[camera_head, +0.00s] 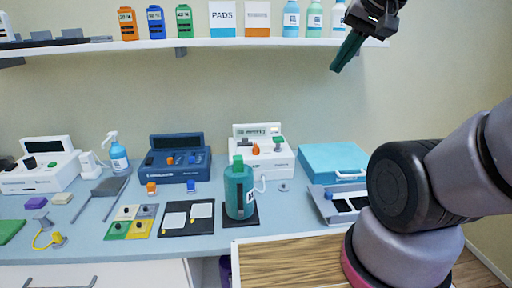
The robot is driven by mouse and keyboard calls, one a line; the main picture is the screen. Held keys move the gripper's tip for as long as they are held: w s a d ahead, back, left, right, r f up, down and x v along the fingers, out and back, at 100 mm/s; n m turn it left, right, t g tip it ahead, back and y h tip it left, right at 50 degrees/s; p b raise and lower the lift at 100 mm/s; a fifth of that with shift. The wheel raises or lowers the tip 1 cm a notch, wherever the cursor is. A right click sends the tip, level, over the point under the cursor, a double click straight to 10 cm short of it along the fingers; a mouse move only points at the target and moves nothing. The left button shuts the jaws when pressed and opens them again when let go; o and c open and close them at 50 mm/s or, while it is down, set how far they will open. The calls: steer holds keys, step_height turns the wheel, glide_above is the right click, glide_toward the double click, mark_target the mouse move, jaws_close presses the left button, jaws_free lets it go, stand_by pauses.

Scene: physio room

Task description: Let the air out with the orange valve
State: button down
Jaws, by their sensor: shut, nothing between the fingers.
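An orange knob (256,149) sits on the white device (283,163) at the middle back of the counter, left of a green knob (278,141). Another orange knob (151,187) stands in front of the blue device (178,162). I cannot tell from the picture which is the valve. My gripper (336,69) has dark green fingers, closed together and empty. It points down and left, high in front of the shelf's right end, above and to the right of the white device.
A teal bottle (239,190) stands in front of the white device, hiding part of it. A light blue case (333,162) and a grey tray (321,206) lie to the right. A shelf (130,45) with bottles and boxes runs above the counter.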

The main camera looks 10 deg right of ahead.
steer(key=c, duration=1.2)
jaws_free()
steer(key=shift+o, duration=1.4)
steer(key=shift+w+a, duration=0.15)
steer(key=shift+w, duration=0.15)
steer(key=n+g+h, duration=0.2)
steer(key=n+g, duration=0.1)
steer(key=n, duration=0.1)
glide_above(256, 144)
steer(key=s, duration=0.5)
step_height(256, 144, down, 21)
steer(key=x, duration=1.1)
steer(key=shift+w+f, duration=0.1)
steer(key=shift+w, duration=0.05)
